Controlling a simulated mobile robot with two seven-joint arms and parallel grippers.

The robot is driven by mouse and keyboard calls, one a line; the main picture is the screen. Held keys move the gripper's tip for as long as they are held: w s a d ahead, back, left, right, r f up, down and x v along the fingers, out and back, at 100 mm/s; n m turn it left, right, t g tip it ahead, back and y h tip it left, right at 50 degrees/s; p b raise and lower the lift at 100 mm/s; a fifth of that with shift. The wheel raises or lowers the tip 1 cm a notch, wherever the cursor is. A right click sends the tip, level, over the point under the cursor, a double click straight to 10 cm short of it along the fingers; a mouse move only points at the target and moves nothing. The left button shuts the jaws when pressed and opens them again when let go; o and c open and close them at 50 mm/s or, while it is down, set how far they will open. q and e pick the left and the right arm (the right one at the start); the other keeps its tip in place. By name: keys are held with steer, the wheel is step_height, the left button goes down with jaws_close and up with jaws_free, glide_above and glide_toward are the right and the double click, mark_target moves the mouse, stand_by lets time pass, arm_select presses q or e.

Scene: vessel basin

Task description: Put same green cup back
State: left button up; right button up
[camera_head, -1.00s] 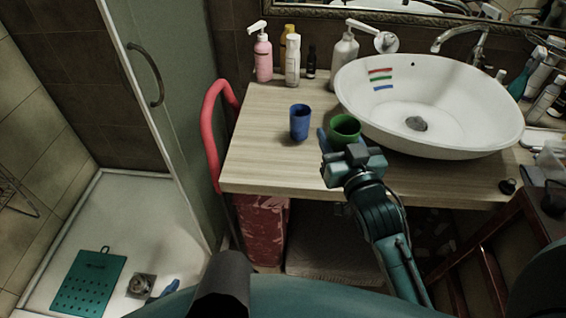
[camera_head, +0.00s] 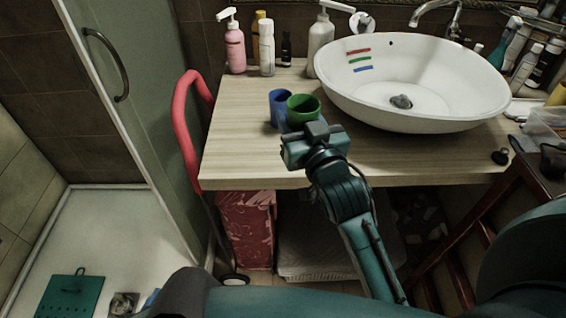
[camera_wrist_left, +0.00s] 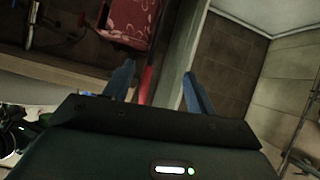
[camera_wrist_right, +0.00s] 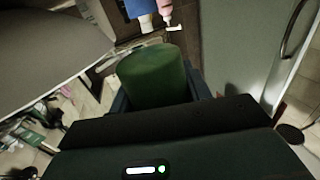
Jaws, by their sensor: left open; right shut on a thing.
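The green cup (camera_head: 303,106) is upright in my right gripper (camera_head: 308,125), over the wooden counter left of the white basin (camera_head: 430,110). In the right wrist view my right gripper (camera_wrist_right: 158,90) is shut on the green cup (camera_wrist_right: 155,75). The blue cup (camera_head: 278,106) stands on the counter just left of the green cup and is partly covered by it. I cannot tell whether the two cups touch. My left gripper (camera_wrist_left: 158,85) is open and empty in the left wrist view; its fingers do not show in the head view.
The basin's inner wall carries red, green and blue stripes. A pink pump bottle (camera_head: 234,48), a white bottle (camera_head: 267,48) and other bottles line the back of the counter (camera_head: 232,155). The counter's front left is bare. A red curved handle (camera_head: 183,125) stands at its left edge.

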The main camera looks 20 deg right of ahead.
steer(key=w+f+b, duration=0.1)
steer(key=w+b, duration=0.1)
steer(key=w+a+f+b, duration=0.1)
steer(key=w+f+b, duration=0.1)
steer(key=b, duration=0.1)
steer(key=w+f+b, duration=0.2)
steer(key=w, duration=0.1)
steer(key=shift+a+f+b, duration=0.2)
steer(key=shift+a+b, duration=0.05)
steer(key=shift+b, duration=0.15)
step_height(320, 180, down, 4)
steer(key=shift+b, duration=0.45)
steer(key=shift+f, duration=0.4)
arm_select(q)
steer(key=shift+s+d+f+t+h, duration=0.2)
steer(key=shift+s+f+t, duration=0.05)
steer(key=shift+f+t, duration=0.25)
steer(key=shift+s+d+f+t+h, duration=0.2)
steer(key=shift+f+t, duration=0.2)
steer(key=shift+t, duration=0.1)
